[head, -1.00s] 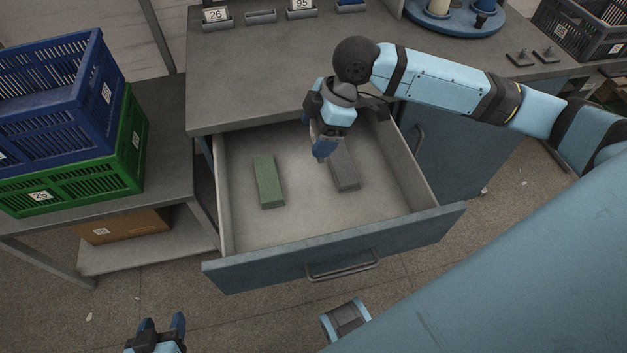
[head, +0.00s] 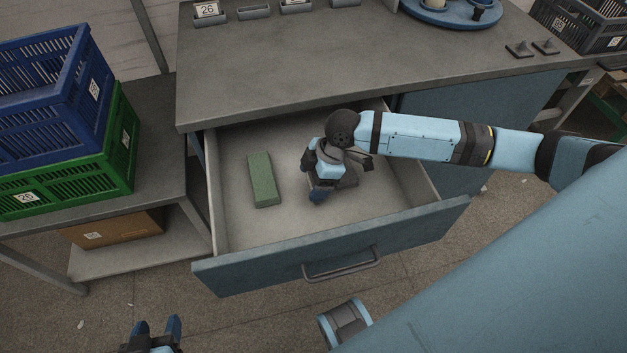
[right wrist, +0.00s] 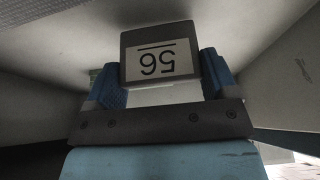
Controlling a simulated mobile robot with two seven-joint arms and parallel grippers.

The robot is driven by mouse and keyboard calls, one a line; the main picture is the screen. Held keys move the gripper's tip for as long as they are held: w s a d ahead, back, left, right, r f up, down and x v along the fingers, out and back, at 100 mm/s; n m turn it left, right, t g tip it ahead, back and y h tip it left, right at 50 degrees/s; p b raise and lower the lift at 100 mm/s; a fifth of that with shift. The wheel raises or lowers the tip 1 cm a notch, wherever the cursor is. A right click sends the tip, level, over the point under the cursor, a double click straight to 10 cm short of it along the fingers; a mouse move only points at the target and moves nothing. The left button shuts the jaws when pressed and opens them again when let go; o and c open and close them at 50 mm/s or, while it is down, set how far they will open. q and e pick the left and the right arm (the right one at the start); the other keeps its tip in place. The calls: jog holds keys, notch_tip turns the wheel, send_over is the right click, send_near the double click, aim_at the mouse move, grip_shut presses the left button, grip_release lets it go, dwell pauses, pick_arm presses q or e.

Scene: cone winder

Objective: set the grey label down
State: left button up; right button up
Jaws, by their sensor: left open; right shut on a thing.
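The grey label (right wrist: 160,38), a grey block with a white number card upside down on its face, is between the blue fingers of my right gripper (right wrist: 165,85) in the right wrist view. In the head view, my right gripper (head: 318,190) points down inside the open drawer (head: 225,225), right of the green block (head: 263,180). A grey piece (head: 347,182) shows beside the fingers, mostly hidden by them. I cannot tell whether the label touches the drawer floor. My left gripper (head: 158,330) is open and empty at the bottom left.
The drawer's floor is clear left of the green block and towards the front. The worktop (head: 300,60) overhangs the drawer's back. Blue (head: 45,95) and green (head: 120,150) crates stand stacked at the left. Number holders (head: 208,10) line the worktop's far edge.

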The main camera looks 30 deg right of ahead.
jog(key=shift+f, duration=0.3)
jog(key=o, duration=0.8)
jog(key=p+v, duration=0.2)
jog(key=v, duration=1)
